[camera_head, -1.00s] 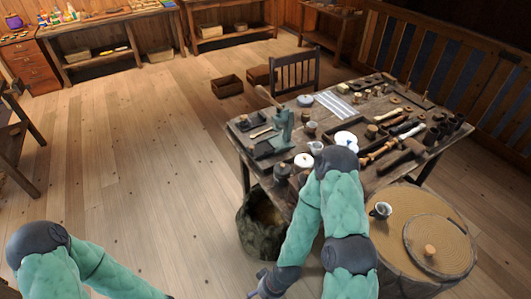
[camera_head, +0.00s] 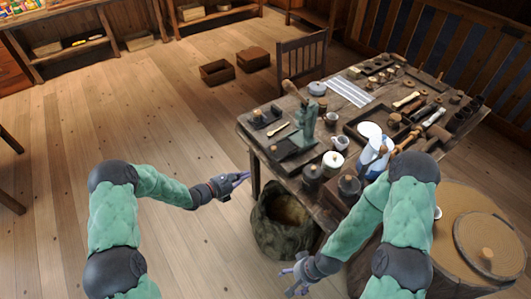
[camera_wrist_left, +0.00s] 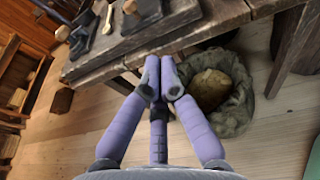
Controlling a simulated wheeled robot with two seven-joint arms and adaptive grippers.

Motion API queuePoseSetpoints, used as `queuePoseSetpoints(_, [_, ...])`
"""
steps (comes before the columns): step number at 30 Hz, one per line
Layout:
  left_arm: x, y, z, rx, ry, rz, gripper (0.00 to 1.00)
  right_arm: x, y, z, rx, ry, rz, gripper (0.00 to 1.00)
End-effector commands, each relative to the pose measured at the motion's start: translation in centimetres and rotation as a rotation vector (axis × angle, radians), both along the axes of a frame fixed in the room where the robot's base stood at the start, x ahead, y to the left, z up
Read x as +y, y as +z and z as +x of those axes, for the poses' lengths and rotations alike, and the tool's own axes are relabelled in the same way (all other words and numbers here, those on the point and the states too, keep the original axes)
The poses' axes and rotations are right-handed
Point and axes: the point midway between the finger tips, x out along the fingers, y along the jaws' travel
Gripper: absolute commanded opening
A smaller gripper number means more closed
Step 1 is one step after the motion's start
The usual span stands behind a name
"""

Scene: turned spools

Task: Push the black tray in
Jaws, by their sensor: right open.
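The black tray (camera_head: 274,122) lies flat at the table's left edge and holds a small round wooden piece. In the left wrist view, dark shapes sit along the edge above my fingers; I cannot tell which is the tray. My left gripper (camera_head: 240,178) hangs over the floor left of the table, below the tray and apart from it. Its fingertips are close together and empty in the left wrist view (camera_wrist_left: 160,85). My right gripper (camera_head: 292,276) is open and empty, low in front of the table.
The wooden table (camera_head: 325,211) carries canisters, mugs, a white-and-blue jug (camera_head: 371,140) and tools. A sack (camera_head: 284,222) stands on the floor below its left corner. A round wicker lid (camera_head: 488,245) is at the right.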

Motion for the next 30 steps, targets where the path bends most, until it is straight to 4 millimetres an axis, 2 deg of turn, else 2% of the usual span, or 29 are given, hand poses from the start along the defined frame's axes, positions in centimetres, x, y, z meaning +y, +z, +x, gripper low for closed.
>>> queuePoseSetpoints(1, [0.7, 0.8, 1.1, -0.019, 0.038, -0.029, 0.0, 0.0, -0.1, 0.0, 0.0, 0.0, 0.0, 0.82])
queuePoseSetpoints(4, [1.5, 1.8, 2.4, -0.04, 0.085, -0.067, 0.0, 0.0, -0.1, 0.0, 0.0, 0.0, 0.0, 0.82])
queuePoseSetpoints(8, [1.2, 2.0, 3.3, -0.049, 0.099, -0.08, 0.0, 0.0, -0.3, 0.0, 0.0, 0.0, 0.0, 0.82])
queuePoseSetpoints(24, [-5.5, 0.4, 9.7, -0.048, 0.096, -0.077, 0.0, 0.0, -2.6, 0.0, 0.0, 0.0, 0.0, 0.82])
queuePoseSetpoints(30, [-7.3, 0.1, 11.6, -0.048, 0.097, -0.075, 0.0, 0.0, -3.4, 0.0, 0.0, 0.0, 0.0, 0.82])
